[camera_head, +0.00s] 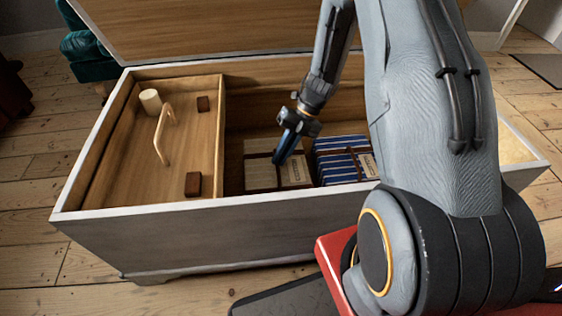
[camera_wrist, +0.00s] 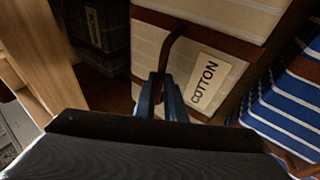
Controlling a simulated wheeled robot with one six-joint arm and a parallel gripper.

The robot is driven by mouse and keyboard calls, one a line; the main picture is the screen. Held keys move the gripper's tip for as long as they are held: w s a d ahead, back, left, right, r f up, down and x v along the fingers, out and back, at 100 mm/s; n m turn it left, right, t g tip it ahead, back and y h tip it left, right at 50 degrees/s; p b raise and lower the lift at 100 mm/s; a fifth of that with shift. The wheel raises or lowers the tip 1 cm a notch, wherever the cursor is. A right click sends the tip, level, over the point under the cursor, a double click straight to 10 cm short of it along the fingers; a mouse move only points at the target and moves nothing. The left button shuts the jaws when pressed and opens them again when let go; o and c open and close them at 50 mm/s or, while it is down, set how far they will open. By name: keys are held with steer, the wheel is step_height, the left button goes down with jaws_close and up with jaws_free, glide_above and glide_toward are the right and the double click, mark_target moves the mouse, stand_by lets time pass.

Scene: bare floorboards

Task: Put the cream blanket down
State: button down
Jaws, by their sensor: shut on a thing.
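The cream blanket (camera_head: 262,176) is a folded, faintly striped bundle with brown straps and a pale label, inside the open chest (camera_head: 190,222). In the wrist view the cream blanket (camera_wrist: 225,14) has a label reading COTTON. My gripper (camera_head: 279,160) points down at it from above. In the wrist view my gripper (camera_wrist: 163,82) is shut on the blanket's brown strap loop. The front wall hides the blanket's lower part, so I cannot tell whether it rests on the chest's bottom.
A blue-and-white striped blanket (camera_head: 342,163) lies close on the right; it also shows in the wrist view (camera_wrist: 287,108). A dark plaid blanket (camera_wrist: 100,22) is on the left in the wrist view. A wooden tray (camera_head: 125,175) with a handle fills the chest's left end. The lid (camera_head: 200,25) stands open behind.

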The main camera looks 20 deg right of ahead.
steer(key=shift+f+b, duration=0.3)
steer(key=shift+f, duration=0.7)
steer(key=c, duration=1.8)
jaws_free()
steer(key=shift+f, duration=0.1)
steer(key=shift+c, duration=0.2)
steer(key=p+v, duration=0.4)
steer(key=v, duration=0.8)
steer(key=shift+p, duration=0.35)
